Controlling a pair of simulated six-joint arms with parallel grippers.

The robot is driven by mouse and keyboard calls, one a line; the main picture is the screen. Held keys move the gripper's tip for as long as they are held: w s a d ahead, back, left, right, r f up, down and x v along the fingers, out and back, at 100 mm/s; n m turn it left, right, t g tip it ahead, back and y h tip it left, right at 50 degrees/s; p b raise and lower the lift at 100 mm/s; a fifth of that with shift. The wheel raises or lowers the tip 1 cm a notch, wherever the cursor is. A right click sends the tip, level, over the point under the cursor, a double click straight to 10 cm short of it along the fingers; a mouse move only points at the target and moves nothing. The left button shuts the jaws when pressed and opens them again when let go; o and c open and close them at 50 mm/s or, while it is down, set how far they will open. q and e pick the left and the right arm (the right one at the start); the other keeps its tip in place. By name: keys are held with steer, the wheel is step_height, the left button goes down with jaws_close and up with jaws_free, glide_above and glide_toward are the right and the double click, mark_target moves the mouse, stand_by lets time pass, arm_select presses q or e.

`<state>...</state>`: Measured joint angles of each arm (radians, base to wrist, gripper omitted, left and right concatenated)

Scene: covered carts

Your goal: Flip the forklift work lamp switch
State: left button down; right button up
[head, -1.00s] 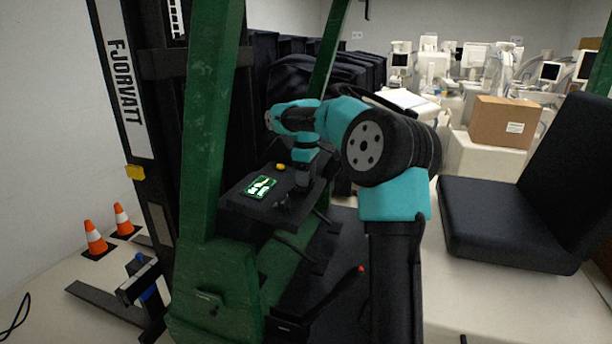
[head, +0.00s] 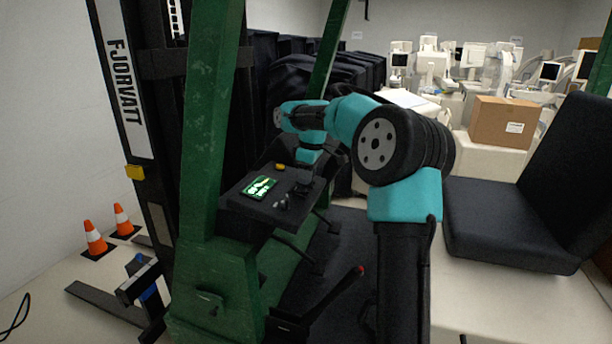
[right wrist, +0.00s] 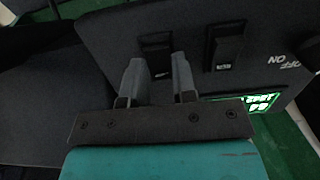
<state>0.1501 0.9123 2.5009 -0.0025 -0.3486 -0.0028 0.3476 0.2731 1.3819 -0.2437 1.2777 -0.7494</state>
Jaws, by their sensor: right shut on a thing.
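The forklift's black dash panel (head: 236,203) carries a lit green display (head: 259,187) and small dark switches (head: 282,203). In the right wrist view two dark switches show: one (right wrist: 157,46) is between my fingertips, the other (right wrist: 226,46) stands just to the right with a small label below it. ON/OFF lettering and the green display (right wrist: 262,103) are at the right there. My right gripper (right wrist: 157,68) is shut on the left switch, with grey fingers on either side of it. In the head view the gripper (head: 304,184) is small and dark over the panel. The left gripper is out of view.
A green post (head: 208,120) stands left of the panel and a yellow button (head: 280,167) sits at its back. A red-tipped lever (head: 361,269) rises below. The black seat (head: 510,225) is at the right.

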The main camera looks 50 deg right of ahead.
steer(key=shift+s+d+f+t+y, duration=0.1)
steer(key=shift+s+t+y, duration=0.15)
steer(key=shift+t+y, duration=0.65)
steer(key=shift+t+h, duration=0.3)
steer(key=o, duration=0.9)
steer(key=v, duration=1.7)
steer(key=shift+s+r, duration=0.1)
steer(key=shift+r, duration=0.1)
